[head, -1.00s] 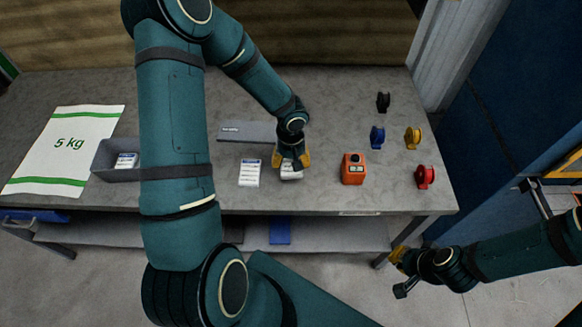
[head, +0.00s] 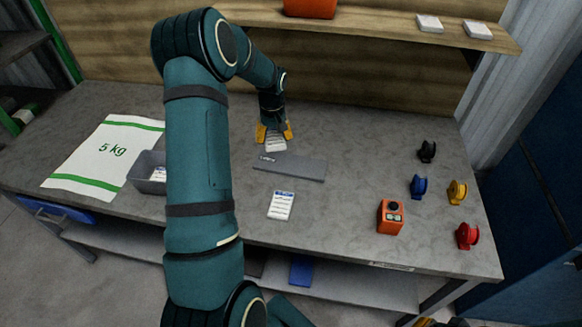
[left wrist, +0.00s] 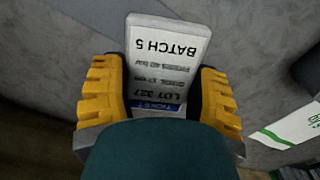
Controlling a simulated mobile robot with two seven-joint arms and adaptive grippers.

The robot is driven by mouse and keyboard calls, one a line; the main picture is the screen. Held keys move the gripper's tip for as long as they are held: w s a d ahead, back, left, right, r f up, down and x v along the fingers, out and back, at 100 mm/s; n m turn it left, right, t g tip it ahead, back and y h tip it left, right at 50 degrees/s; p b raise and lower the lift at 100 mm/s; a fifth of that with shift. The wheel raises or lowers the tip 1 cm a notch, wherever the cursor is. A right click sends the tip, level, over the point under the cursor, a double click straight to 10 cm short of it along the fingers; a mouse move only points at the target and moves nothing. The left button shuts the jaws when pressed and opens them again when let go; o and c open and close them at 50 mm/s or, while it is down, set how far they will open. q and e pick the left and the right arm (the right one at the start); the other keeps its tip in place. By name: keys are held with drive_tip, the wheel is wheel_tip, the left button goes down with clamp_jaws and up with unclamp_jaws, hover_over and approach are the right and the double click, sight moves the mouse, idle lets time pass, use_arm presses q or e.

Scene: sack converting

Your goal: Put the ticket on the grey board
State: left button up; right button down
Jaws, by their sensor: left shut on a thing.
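My left gripper (head: 274,135) is shut on a white ticket (head: 275,144). In the left wrist view the ticket (left wrist: 165,55) sits between the yellow fingers and reads "BATCH 5", upside down in the picture. The grey board (head: 305,168) lies flat on the bench. In the head view the held ticket appears at the board's back left edge; I cannot tell its height. A second white ticket (head: 281,205) lies on the bench in front of the board. Only a yellow bit of my right gripper (head: 428,322) shows at the bottom edge.
A grey bin (head: 143,184) with a ticket inside and a white "5 kg" sack (head: 105,155) are at left. An orange device (head: 390,217) and black, blue, yellow and red spools (head: 467,236) stand at right. A shelf (head: 370,22) runs above the back.

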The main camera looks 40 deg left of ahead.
sight(273, 161)
use_arm(q)
drive_tip(key=shift+a, duration=0.45)
drive_tip(key=shift+a+f, duration=0.15)
drive_tip(key=shift+f, duration=0.05)
wheel_tip(273, 161, down, 9)
drive_tip(key=shift+f+b, duration=0.15)
drive_tip(key=shift+b, duration=0.55)
drive_tip(key=shift+f, duration=0.15)
drive_tip(key=o, duration=1.1)
